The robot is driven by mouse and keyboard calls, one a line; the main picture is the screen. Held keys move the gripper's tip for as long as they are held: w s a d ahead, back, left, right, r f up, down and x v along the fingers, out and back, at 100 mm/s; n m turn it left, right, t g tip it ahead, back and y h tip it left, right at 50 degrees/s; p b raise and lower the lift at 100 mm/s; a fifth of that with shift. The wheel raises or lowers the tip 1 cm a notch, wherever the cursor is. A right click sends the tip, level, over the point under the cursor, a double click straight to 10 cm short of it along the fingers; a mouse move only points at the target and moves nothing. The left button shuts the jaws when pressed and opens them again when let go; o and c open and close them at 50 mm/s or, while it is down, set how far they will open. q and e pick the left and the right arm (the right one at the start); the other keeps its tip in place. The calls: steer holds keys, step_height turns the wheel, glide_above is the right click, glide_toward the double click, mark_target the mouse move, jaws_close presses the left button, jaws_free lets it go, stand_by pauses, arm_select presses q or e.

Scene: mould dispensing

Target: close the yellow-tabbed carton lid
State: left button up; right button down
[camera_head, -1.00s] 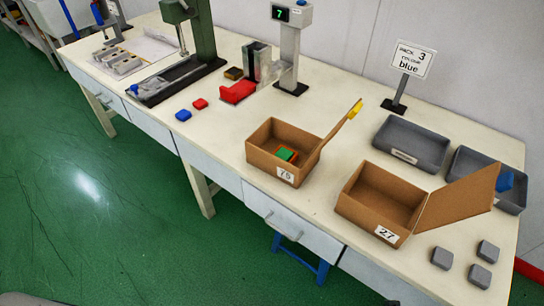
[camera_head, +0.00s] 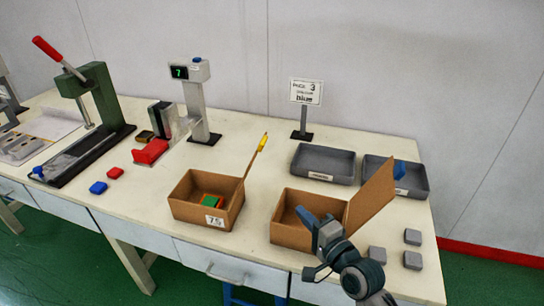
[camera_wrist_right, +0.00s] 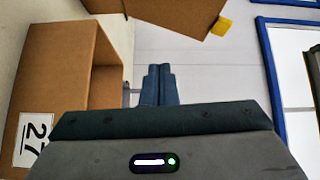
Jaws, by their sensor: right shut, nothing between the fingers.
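The carton labelled 75 (camera_head: 190,209) stands open on the table. Its lid (camera_head: 247,172) leans up and out to the right, with a yellow tab (camera_head: 264,142) at its top end. A green block (camera_head: 212,200) on an orange-red one lies inside. My right gripper (camera_head: 304,214) is shut and empty, over the front of the carton labelled 27, apart from the tabbed lid. In the right wrist view, the gripper (camera_wrist_right: 159,70) points towards brown cardboard with the yellow tab (camera_wrist_right: 220,26) near the top. My left gripper is not in view.
Grey trays (camera_head: 323,178) and a sign (camera_head: 306,92) stand behind. Grey blocks (camera_head: 412,237) lie at the right. A display post (camera_head: 197,105) stands behind carton 75.

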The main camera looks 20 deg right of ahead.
step_height(320, 180, up, 6)
steer(key=w+d+m+t, duration=0.1)
steer(key=w+m+t, duration=0.15)
steer(key=m, duration=0.25)
arm_select(q)
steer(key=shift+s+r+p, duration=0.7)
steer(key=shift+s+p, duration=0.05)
steer(key=shift+p, duration=0.2)
arm_select(e)
steer(key=w+a+r, duration=0.4)
steer(key=w+a, duration=0.1)
steer(key=w, duration=0.5)
steer(key=shift+w+r+t, duration=0.2)
steer(key=shift+w+t, duration=0.05)
steer(key=shift+t, duration=0.1)
